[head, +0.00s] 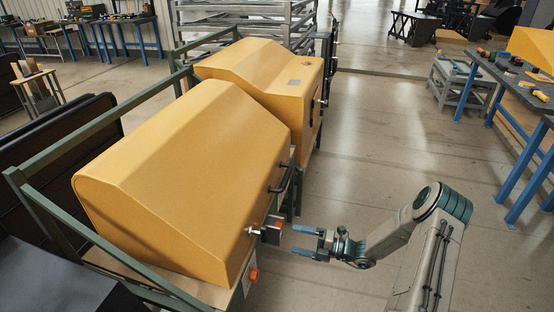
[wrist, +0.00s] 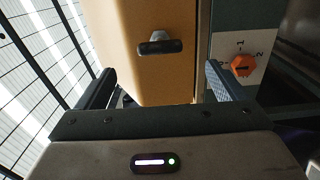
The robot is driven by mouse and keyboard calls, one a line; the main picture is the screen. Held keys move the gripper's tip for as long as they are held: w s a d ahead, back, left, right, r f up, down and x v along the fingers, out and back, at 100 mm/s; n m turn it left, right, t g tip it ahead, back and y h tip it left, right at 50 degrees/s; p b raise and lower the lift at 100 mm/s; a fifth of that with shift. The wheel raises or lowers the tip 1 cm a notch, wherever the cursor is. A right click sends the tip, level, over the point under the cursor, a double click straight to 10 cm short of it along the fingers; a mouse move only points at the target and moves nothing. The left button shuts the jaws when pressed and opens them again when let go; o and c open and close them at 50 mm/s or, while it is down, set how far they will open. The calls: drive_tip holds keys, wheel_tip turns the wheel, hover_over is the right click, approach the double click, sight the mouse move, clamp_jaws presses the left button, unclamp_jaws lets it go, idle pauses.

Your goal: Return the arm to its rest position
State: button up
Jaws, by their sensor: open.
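My gripper (head: 298,241) is open and empty in the head view, with its two blue fingers pointing left at the front of the near yellow housing (head: 190,170). In the wrist view the fingers of my gripper (wrist: 160,82) stand wide apart. A dark T-shaped handle (wrist: 160,47) on the yellow housing (wrist: 135,75) shows beyond and between them. My arm reaches in from the lower right.
An orange knob (wrist: 242,66) on a pale plate marked with numbers is right of the fingers. A black bar handle (head: 282,179) juts from the near housing. A second yellow housing (head: 265,70) stands behind. The floor (head: 380,130) to the right is clear, up to a blue-legged workbench (head: 500,140).

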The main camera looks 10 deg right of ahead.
drive_tip(key=s+a+r+n+g+h+p, duration=0.2)
drive_tip(key=s+r+n+g+h, duration=0.3)
drive_tip(key=r+n, duration=0.5)
drive_tip(key=s+a+r+n+g+h+p, duration=0.1)
drive_tip(key=s+a+r+n+g+h, duration=0.25)
drive_tip(key=s+r+n, duration=0.6)
drive_tip(key=s+d+r+n+t+h+p, duration=0.1)
drive_tip(key=s+d+r+n+t+h, duration=0.1)
drive_tip(key=s+r+n, duration=0.4)
drive_tip(key=s+d+r+n+t+h+p, duration=0.2)
drive_tip(key=s+r+n+h, duration=0.3)
drive_tip(key=r+n, duration=0.4)
drive_tip(key=d+n+h, duration=0.1)
drive_tip(key=n, duration=0.5)
drive_tip(key=shift+s+d, duration=0.4)
